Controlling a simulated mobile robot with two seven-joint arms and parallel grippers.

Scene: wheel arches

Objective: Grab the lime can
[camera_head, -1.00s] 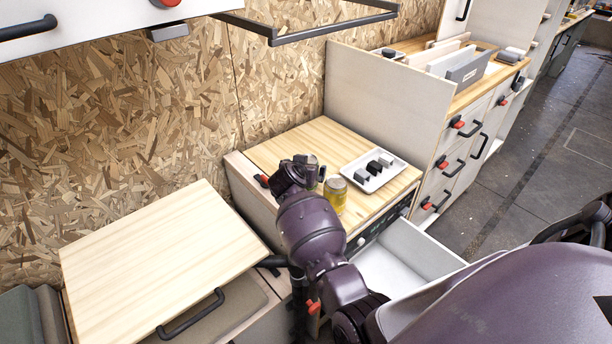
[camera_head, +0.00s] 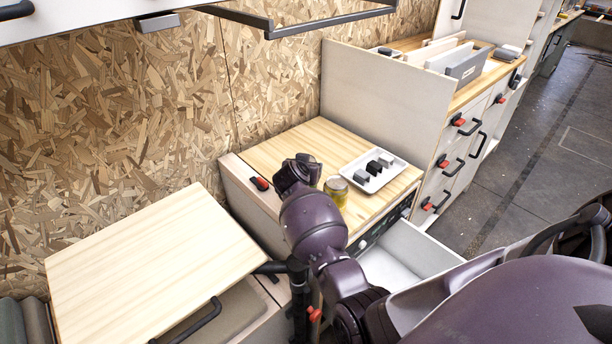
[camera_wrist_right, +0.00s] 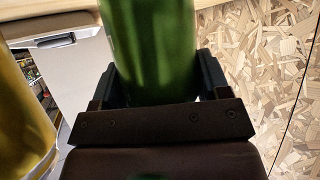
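The lime can (camera_wrist_right: 150,50) is a green cylinder in the right wrist view, between the fingers of my right gripper (camera_wrist_right: 158,85). The fingers lie against both its sides, and its top is cut off by the frame. In the head view my right gripper (camera_head: 298,170) is over the wooden counter top (camera_head: 290,150), and the lime can is hidden behind it. Whether the can touches the counter cannot be told. My left gripper is not in view.
A yellow can (camera_head: 336,191) stands just right of my right gripper; it also shows in the right wrist view (camera_wrist_right: 22,110). A white tray (camera_head: 392,182) with small dark blocks lies behind it. An open drawer (camera_head: 415,250) sticks out below. A chipboard wall (camera_head: 130,120) stands behind.

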